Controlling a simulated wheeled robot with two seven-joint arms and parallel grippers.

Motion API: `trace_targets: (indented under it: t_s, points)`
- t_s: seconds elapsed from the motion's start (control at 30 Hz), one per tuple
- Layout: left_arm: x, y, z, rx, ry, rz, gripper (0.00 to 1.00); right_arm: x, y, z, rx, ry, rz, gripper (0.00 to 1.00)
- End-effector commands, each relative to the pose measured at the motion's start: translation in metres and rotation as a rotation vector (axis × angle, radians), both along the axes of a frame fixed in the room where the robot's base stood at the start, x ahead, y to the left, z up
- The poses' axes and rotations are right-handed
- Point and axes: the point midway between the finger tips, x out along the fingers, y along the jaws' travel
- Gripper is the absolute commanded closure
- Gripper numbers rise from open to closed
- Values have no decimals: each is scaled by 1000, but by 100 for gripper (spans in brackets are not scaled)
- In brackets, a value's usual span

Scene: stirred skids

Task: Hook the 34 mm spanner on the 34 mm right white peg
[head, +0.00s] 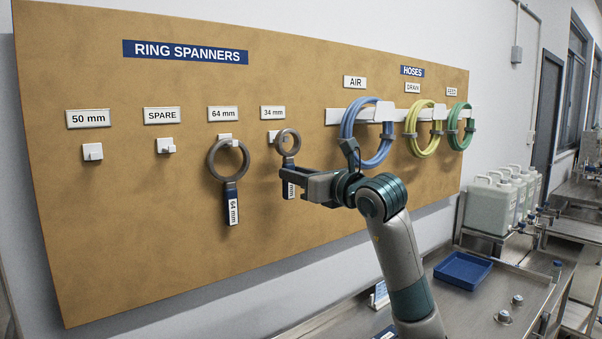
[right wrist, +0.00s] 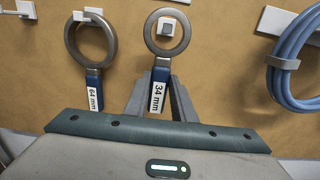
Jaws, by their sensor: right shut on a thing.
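The 34 mm spanner (head: 288,143) is a small grey ring on a dark blue handle with a white "34 mm" tag. My right gripper (head: 292,185) is shut on its handle, ring upward, at the board. The right white peg (head: 273,137) is under the "34 mm" label (head: 272,112). In the head view the ring overlaps the peg's right side. In the right wrist view the peg (right wrist: 166,27) shows inside the opening of the ring (right wrist: 150,42). I cannot tell whether the ring is around the peg or still in front of it. My left gripper is not in view.
The larger 64 mm spanner (head: 213,168) hangs on its peg just left. The 50 mm peg (head: 92,152) and spare peg (head: 165,146) are empty. The blue hose (head: 347,130) hangs close on the right. Below are a steel bench and a blue tray (head: 463,270).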

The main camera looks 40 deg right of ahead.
Motion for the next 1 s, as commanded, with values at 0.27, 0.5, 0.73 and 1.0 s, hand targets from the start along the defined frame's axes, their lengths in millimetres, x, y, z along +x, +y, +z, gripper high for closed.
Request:
trace_targets:
  t_s: [0.27,0.5,0.73,1.0]
  points:
    - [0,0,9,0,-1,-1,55,16,-2,1,0,0,0,100]
    - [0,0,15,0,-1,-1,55,30,-3,0,0,0,1,100]
    - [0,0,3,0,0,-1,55,38,-4,-11,-1,-1,-1,100]
    - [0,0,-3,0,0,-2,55,39,-4,-15,-1,-1,0,100]
